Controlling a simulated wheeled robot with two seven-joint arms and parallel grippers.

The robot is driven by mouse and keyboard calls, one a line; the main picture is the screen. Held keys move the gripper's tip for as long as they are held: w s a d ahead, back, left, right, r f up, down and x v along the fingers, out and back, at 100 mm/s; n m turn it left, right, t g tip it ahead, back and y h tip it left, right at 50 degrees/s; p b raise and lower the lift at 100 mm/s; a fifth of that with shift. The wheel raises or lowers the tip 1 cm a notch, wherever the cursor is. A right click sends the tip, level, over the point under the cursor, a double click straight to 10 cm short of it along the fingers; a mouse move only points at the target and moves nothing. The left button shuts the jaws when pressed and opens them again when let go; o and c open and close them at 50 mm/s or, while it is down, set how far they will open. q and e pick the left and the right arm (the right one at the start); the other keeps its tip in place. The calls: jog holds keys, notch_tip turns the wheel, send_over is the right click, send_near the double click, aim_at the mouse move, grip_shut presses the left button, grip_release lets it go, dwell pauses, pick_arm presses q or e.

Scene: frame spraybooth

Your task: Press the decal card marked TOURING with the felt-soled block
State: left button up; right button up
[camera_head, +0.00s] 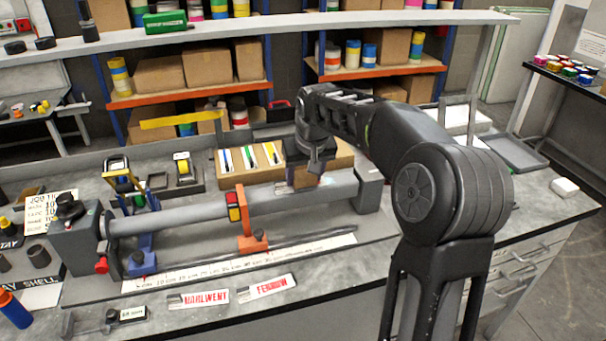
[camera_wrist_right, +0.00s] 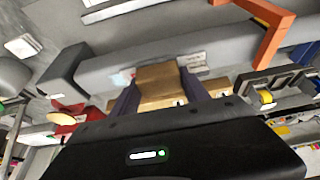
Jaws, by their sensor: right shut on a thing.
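My right gripper (camera_head: 305,180) is over the right part of the long grey tube (camera_head: 200,217). In the right wrist view its dark fingers (camera_wrist_right: 158,88) are shut on a tan block (camera_wrist_right: 158,74). The block's sole faces the tube and is hidden, so I cannot tell if it touches. A small pale card (camera_wrist_right: 195,62) with unreadable print shows on the tube beside the block, partly hidden; I cannot confirm that it reads TOURING. Two white cards with red print, one (camera_head: 198,299) and another (camera_head: 268,286), lie at the bench's front. My left gripper is not in view.
An orange clamp (camera_head: 250,235) and a blue support (camera_head: 142,255) stand along the tube. A grey end block (camera_head: 368,188) is at its right. A cardboard box with coloured tools (camera_head: 250,160) sits behind. A ruler strip (camera_head: 230,262) lies in front.

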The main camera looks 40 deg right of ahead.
jog(key=shift+w, duration=0.15)
jog(key=shift+w+d+p, duration=0.2)
jog(key=shift+w+p, duration=0.1)
jog(key=shift+w, duration=0.2)
jog(key=shift+f, duration=0.1)
jog(key=shift+s, duration=0.1)
jog(key=shift+s+a, duration=0.1)
jog(key=shift+s, duration=0.15)
jog(key=shift+s+d, duration=0.25)
jog(key=shift+d, duration=0.4)
jog(key=shift+s+d, duration=0.2)
jog(key=shift+d, duration=0.45)
